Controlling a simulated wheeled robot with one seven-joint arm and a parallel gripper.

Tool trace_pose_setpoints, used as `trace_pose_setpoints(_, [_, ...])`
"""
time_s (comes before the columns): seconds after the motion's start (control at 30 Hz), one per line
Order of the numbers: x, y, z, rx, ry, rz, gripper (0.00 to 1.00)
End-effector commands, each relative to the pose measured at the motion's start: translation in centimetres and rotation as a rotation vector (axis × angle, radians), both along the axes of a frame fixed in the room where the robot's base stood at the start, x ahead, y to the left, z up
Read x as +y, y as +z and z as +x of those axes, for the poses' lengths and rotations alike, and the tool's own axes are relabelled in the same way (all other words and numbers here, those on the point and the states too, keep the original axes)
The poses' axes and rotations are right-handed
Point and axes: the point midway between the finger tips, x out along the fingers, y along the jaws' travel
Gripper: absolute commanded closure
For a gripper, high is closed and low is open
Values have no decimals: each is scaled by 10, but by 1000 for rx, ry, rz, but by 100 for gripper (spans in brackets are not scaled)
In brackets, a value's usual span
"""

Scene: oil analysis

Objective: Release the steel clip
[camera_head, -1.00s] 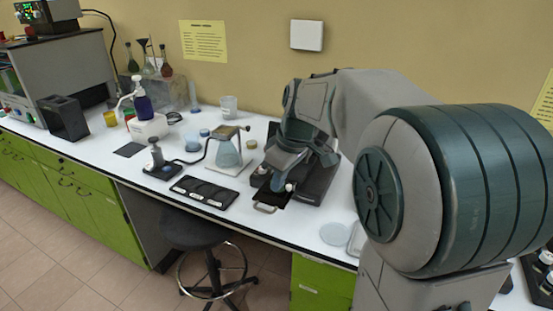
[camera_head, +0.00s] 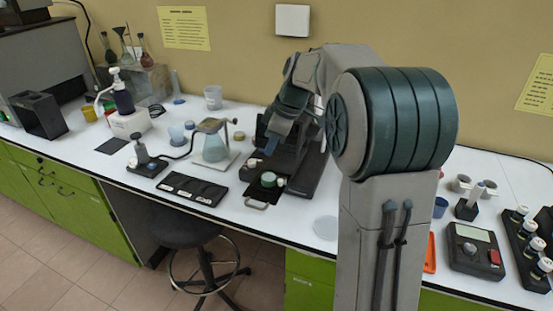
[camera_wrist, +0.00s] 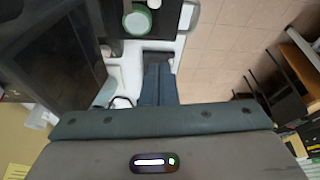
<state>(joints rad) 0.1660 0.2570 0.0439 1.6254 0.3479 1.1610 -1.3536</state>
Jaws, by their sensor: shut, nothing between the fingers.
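My gripper (camera_wrist: 158,85) is shut and empty; its two blue-grey fingers lie together in the wrist view. In the head view the gripper (camera_head: 270,146) is above the dark machine (camera_head: 310,172) on the bench. A green-topped round pot (camera_head: 268,179) sits on the machine's dark front tray (camera_head: 257,192), just beyond the fingertips, apart from them; it also shows in the wrist view (camera_wrist: 138,20). The tray has a pale pull handle (camera_head: 256,204). I cannot make out a steel clip for certain in either view.
Left of the tray stand a flask (camera_head: 215,148) under a clamp and a dark flat rack (camera_head: 192,189). A pale round dish (camera_head: 326,228) lies near the front edge. A meter (camera_head: 474,248) and a vial rack (camera_head: 528,245) are at right. A stool (camera_head: 187,229) stands before the bench.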

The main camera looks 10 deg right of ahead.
Motion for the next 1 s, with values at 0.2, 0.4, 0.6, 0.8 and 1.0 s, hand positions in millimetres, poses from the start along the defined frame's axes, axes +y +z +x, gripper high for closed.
trace_pose_setpoints(0.2, [11, -38, 5, 6, -2, 1, 100])
trace_pose_setpoints(0.4, [23, -78, 12, 6, -3, 1, 100])
trace_pose_setpoints(0.6, [3, -87, 3, 1, -9, -1, 100])
trace_pose_setpoints(0.8, [-8, -91, -3, 1, -6, 1, 100])
trace_pose_setpoints(1.0, [-10, -92, -4, 0, -4, 0, 100])
